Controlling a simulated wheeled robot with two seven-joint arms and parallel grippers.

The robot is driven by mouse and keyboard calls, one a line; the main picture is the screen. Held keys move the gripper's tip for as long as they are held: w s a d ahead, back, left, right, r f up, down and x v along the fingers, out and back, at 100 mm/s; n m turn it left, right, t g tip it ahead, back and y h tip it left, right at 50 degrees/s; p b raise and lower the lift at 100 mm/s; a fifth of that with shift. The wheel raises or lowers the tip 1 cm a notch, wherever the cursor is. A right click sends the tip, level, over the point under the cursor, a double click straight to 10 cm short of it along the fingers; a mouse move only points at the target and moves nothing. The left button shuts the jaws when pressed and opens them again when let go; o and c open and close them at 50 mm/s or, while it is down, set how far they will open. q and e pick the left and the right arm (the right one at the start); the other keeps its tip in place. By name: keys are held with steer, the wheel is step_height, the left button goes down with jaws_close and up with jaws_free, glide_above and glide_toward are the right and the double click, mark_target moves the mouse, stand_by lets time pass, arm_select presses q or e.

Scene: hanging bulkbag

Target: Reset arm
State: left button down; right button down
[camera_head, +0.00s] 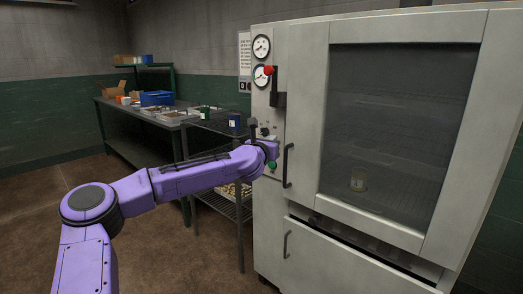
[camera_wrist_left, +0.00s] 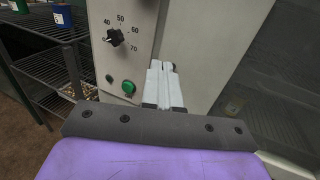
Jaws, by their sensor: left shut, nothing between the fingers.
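My left arm is purple and reaches in from the left in the head view. Its gripper (camera_head: 272,152) is at the front panel of the large grey cabinet (camera_head: 302,100), left of the upper door handle (camera_head: 287,165). In the left wrist view the two pale fingers of the left gripper (camera_wrist_left: 163,68) are together and empty, in front of the panel. A dial with numbers (camera_wrist_left: 116,37) and a green button (camera_wrist_left: 128,87) are left of the fingers. I cannot tell whether the fingers touch the panel. My right gripper is not in view.
The cabinet's glass door (camera_head: 400,130) is closed, with a small jar (camera_head: 358,179) behind it. Gauges (camera_head: 261,47) and a red knob (camera_head: 268,71) are above the gripper. A wire rack (camera_head: 232,205) and a long table (camera_head: 140,130) stand left. The brown floor is open at front left.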

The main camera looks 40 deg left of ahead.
arm_select(q)
steer(key=s, duration=0.3)
steer(key=shift+d, duration=0.15)
steer(key=shift+w+f, duration=0.1)
